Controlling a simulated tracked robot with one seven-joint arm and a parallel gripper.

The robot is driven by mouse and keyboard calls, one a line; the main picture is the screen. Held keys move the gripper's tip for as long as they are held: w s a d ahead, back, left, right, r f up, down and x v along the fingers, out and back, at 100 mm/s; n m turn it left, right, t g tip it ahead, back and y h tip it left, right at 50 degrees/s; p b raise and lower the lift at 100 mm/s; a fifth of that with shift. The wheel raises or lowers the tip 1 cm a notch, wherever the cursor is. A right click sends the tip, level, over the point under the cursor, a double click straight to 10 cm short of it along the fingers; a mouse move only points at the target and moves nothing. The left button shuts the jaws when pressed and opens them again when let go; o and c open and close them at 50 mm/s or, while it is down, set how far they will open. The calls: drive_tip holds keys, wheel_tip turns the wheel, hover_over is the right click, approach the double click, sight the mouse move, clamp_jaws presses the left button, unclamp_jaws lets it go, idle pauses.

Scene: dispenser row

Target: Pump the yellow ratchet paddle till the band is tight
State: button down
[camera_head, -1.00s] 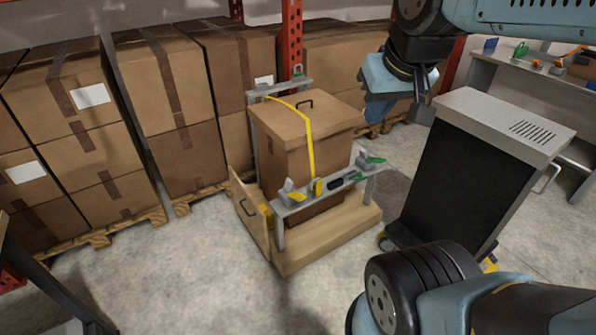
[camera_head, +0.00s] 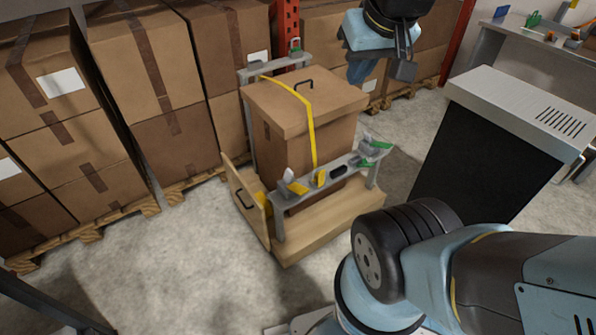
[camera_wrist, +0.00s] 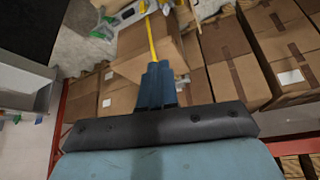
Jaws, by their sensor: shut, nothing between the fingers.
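The yellow band (camera_head: 309,118) runs over the top of a lidded brown box (camera_head: 285,105) and down its front to a grey rail (camera_head: 335,168). On the rail, a yellow part (camera_head: 320,178) sits at the band's lower end, and a yellow paddle-like part (camera_head: 297,188) lies beside a grey bracket; I cannot tell which is the ratchet paddle. My gripper (camera_head: 359,72) is up behind and right of the box, apart from it. In the wrist view my gripper (camera_wrist: 157,72) is shut and empty, with the band (camera_wrist: 152,40) beyond it.
Green-handled clamps (camera_head: 376,146) sit at the rail's right end. A wooden flap (camera_head: 246,203) stands open at the left. A black and grey cabinet (camera_head: 515,110) stands right. Stacked cartons (camera_head: 150,75) line the back.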

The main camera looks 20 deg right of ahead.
drive_tip(key=w+f+n+g, duration=0.1)
drive_tip(key=w+f, duration=0.5)
drive_tip(key=w, duration=0.6)
drive_tip(key=n+g, duration=0.3)
drive_tip(key=g, duration=0.1)
hover_over(303, 191)
wheel_tip(303, 191, down, 39)
drive_tip(key=shift+w+r, duration=0.15)
drive_tip(key=shift+w, duration=0.2)
drive_tip(key=f, duration=0.6)
drive_tip(key=w+f, duration=0.1)
drive_tip(key=f, duration=0.3)
drive_tip(key=shift+a, duration=0.2)
drive_tip(key=shift+s+d+f, duration=0.1)
drive_tip(key=shift+s+f, duration=0.2)
drive_tip(key=shift+f, duration=0.2)
drive_tip(key=shift+s+d+f, duration=0.1)
drive_tip(key=shift+s+f, duration=0.15)
drive_tip(key=shift+f, duration=0.25)
drive_tip(key=shift+s+f, duration=0.35)
drive_tip(key=shift+f, duration=0.4)
